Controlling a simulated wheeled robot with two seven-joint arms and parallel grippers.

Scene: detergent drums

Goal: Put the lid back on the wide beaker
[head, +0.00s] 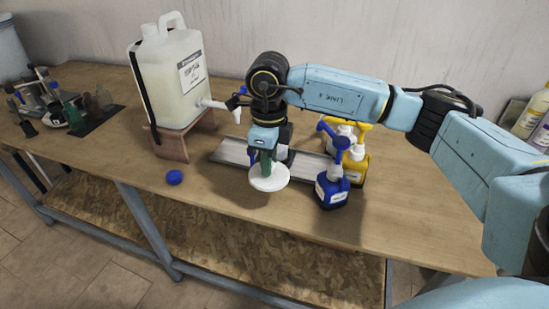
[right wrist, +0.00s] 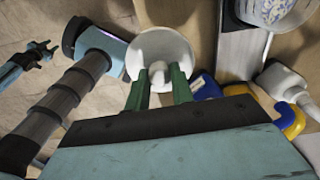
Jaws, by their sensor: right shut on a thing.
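My right gripper (head: 266,166) points down over the workbench, its green fingers shut on the knob of a round white lid (head: 269,180). In the right wrist view, the fingers (right wrist: 160,88) stand on both sides of the knob, and the lid (right wrist: 160,45) shows as a wide white disc. The lid is above the bench, near its front edge. A clear, wide vessel with speckled white contents, seemingly the wide beaker (right wrist: 272,12), shows at the top right of the wrist view, apart from the lid. In the head view it is mostly hidden behind my gripper.
A blue pump bottle (head: 332,186) stands close right of the lid, with a yellow bottle (head: 357,168) behind it. A grey rail (head: 232,152) runs behind the gripper. A large jug (head: 172,80) stands left on a wooden stand (head: 182,144). A blue cap (head: 174,177) lies front left.

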